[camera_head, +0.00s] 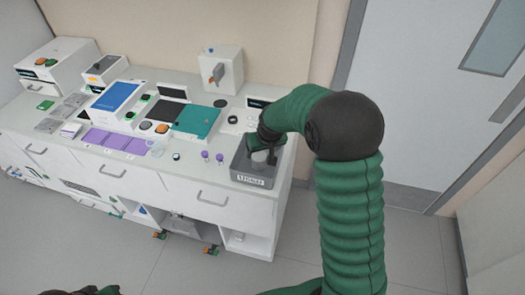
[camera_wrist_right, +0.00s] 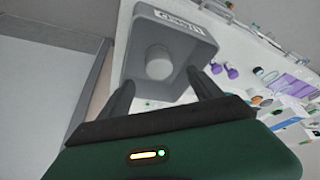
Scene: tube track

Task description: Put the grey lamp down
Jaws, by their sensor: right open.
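A grey open bin (camera_head: 240,172) with a white label stands at the right end of the counter. In the right wrist view the same bin (camera_wrist_right: 205,50) holds a pale grey, rounded cylindrical piece (camera_wrist_right: 158,62), which looks like the grey lamp. It lies inside the bin, apart from my fingers. My right gripper (camera_head: 268,150) is over the bin, pointing down into it. In the right wrist view my right gripper (camera_wrist_right: 163,92) has its two dark fingers spread, with nothing between the tips. My left gripper is not clearly seen; only a dark green part shows at the bottom left edge.
Purple-capped pieces (camera_head: 219,157) stand just left of the bin. A teal pad (camera_head: 196,121), a blue-topped box (camera_head: 117,97) and purple racks (camera_head: 115,141) fill the counter's middle. A white device (camera_head: 220,70) stands at the back wall. Floor and door lie to the right.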

